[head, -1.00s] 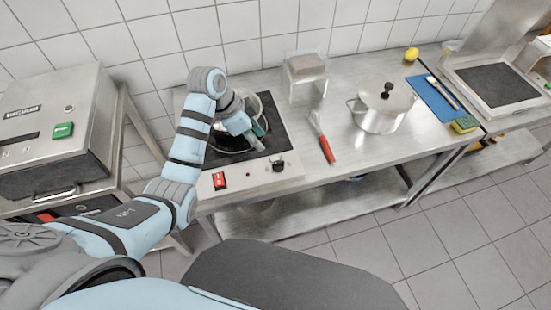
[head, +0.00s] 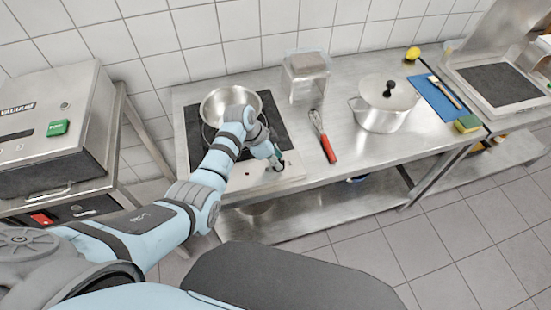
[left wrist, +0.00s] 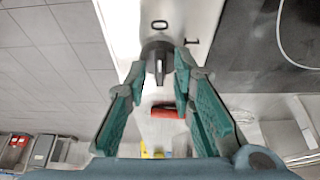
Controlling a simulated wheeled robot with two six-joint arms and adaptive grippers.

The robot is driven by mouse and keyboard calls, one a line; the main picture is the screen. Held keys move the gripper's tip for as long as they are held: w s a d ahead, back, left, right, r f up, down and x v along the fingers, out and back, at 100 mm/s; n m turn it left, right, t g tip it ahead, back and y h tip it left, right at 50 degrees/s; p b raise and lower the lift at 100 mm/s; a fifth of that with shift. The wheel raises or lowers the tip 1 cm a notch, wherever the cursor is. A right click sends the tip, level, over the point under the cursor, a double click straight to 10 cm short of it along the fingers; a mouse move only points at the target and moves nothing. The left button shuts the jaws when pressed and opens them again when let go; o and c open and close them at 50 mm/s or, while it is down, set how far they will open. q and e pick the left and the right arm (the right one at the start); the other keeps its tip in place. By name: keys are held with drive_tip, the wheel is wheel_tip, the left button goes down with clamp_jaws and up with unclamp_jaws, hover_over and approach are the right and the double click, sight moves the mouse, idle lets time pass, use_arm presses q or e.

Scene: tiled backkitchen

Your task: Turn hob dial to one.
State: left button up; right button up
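The hob dial (left wrist: 157,58) is a dark knob with a pale line on it, in the upper middle of the left wrist view. A "0" mark and a short stroke mark show on the panel by it. In the head view the dial (head: 279,167) is partly hidden by my left gripper (head: 273,158), at the front right of the hob panel. In the left wrist view the left gripper (left wrist: 159,72) is open, its two teal fingers apart on either side of the dial. Whether they touch it I cannot tell. My right gripper is not in view.
A steel pan (head: 216,106) sits on the dark hob (head: 280,133). A red-handled utensil (head: 327,149) lies to the right on the steel counter, with a lidded pot (head: 384,110) beyond it. A vacuum machine (head: 60,125) stands at the left.

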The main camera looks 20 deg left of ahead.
use_arm(q)
clamp_jaws()
drive_tip(key=shift+m, duration=0.3)
drive_tip(key=m+b, duration=0.1)
drive_tip(key=m+g+b, duration=0.1)
drive_tip(key=shift+w+f+m, duration=0.15)
drive_tip(key=shift+w+m, duration=0.1)
drive_tip(key=shift+m, duration=0.05)
drive_tip(key=m+g+b, duration=0.1)
drive_tip(key=m+b, duration=0.1)
drive_tip(key=b, duration=0.2)
drive_tip(key=m+g+b, duration=0.1)
drive_tip(key=m+b, duration=0.2)
drive_tip(key=m+g+b, duration=0.1)
drive_tip(key=m+b, duration=0.1)
drive_tip(key=b, duration=0.2)
drive_tip(key=shift+w+m+b, duration=0.3)
drive_tip(key=shift+m+b, duration=0.05)
drive_tip(key=shift+m, duration=0.05)
drive_tip(key=shift+m+b, duration=0.5)
drive_tip(key=shift+b, duration=0.15)
drive_tip(key=shift+r, duration=0.2)
